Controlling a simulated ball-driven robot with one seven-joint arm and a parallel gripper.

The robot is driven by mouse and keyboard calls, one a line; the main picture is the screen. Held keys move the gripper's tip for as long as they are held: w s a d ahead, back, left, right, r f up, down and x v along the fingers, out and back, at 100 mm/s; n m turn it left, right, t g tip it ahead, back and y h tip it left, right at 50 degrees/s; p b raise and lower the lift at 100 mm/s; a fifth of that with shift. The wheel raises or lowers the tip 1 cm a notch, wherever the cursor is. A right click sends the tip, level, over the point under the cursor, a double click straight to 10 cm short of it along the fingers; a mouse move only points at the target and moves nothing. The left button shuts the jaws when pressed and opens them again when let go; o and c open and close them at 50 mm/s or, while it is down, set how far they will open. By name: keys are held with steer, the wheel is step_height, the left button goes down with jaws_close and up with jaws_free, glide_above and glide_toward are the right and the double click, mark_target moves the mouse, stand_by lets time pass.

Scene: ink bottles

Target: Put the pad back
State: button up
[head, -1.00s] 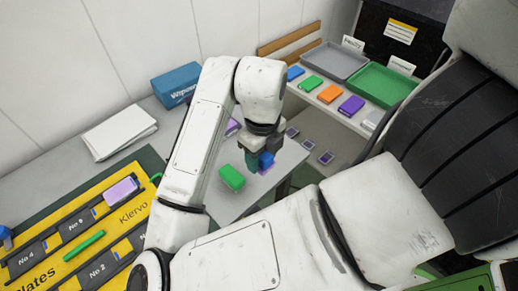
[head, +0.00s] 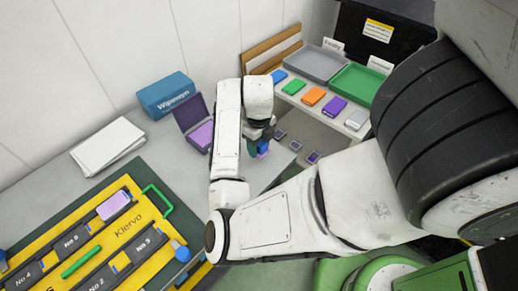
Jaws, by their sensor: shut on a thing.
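My gripper (head: 258,142) points down at the far end of my arm, over the grey table near its right edge. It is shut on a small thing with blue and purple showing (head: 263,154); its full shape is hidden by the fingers. An open purple pad case (head: 190,112) with a lilac pad (head: 203,136) stands on the table left of my arm. A row of flat closed cases stands on the shelf: blue (head: 279,76), green (head: 294,87), orange (head: 314,96), purple (head: 335,106) and pale grey (head: 356,119).
A grey tray (head: 318,64) and a green tray (head: 357,88) lie behind the row. Several small dark-framed items (head: 313,157) lie below the shelf. A blue box (head: 166,94), white paper (head: 107,146) and a yellow board (head: 130,235) with a lilac block (head: 114,206) are left.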

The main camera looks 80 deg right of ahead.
mark_target(259, 151)
steer(key=shift+f+p, duration=0.4)
steer(key=shift+f, duration=1.15)
steer(key=shift+f, duration=0.15)
steer(key=o, duration=0.9)
steer(key=shift+o, duration=0.2)
step_height(259, 151, up, 12)
steer(key=shift+r+b, duration=0.2)
steer(key=shift+b, duration=0.15)
